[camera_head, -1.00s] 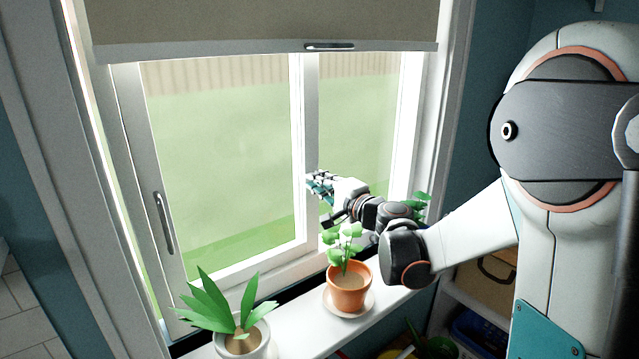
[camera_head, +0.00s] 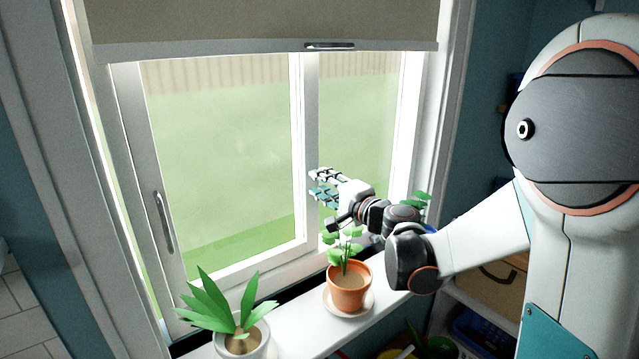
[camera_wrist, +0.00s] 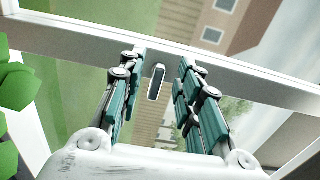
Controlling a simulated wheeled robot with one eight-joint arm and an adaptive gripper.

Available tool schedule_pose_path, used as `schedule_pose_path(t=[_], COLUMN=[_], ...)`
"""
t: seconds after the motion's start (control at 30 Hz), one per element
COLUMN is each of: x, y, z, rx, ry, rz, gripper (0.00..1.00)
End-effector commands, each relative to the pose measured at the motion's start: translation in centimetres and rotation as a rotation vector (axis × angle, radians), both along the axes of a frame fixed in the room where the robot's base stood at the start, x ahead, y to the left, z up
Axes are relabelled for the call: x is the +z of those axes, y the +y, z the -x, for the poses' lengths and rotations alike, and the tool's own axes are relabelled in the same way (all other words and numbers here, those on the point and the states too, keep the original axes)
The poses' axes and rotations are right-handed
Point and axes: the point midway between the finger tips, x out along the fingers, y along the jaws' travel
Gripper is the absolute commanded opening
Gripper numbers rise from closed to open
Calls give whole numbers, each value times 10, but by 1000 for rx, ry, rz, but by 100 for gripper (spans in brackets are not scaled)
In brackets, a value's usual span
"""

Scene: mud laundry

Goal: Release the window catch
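The window (camera_head: 220,160) has two panes, with a white upright bar between them. A small upright oval fitting, seemingly the catch (camera_wrist: 157,82), shows on the white frame bar in the wrist view. My gripper (camera_head: 318,184) is open, near the middle bar. In the wrist view, its teal-and-black fingers (camera_wrist: 160,62) stand on either side of the catch, with clear gaps and nothing held. Whether they are level with it in depth is hard to tell. In the head view I cannot make out the catch. A long upright handle (camera_head: 164,222) is on the left of the window frame.
A potted plant in terracotta (camera_head: 349,287) stands on the sill (camera_head: 318,338) just below my wrist. A spiky plant in a white pot (camera_head: 240,343) stands further left. A blind (camera_head: 265,22) hangs above. Green leaves (camera_wrist: 16,92) are close at the wrist view's left edge.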

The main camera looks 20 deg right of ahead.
Motion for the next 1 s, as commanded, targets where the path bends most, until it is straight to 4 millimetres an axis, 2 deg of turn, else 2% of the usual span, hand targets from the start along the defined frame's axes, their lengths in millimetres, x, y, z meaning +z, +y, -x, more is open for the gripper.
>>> schedule_pose_path(t=[0.3,0.5,0.7,1.0], x=[0,0,0,0], y=[-21,-28,-31,-31], z=[62,89,99,99], rx=[-3,-1,0,1], ry=[0,0,0,0], rz=[0,0,1,0], gripper=[32,32,32,32])
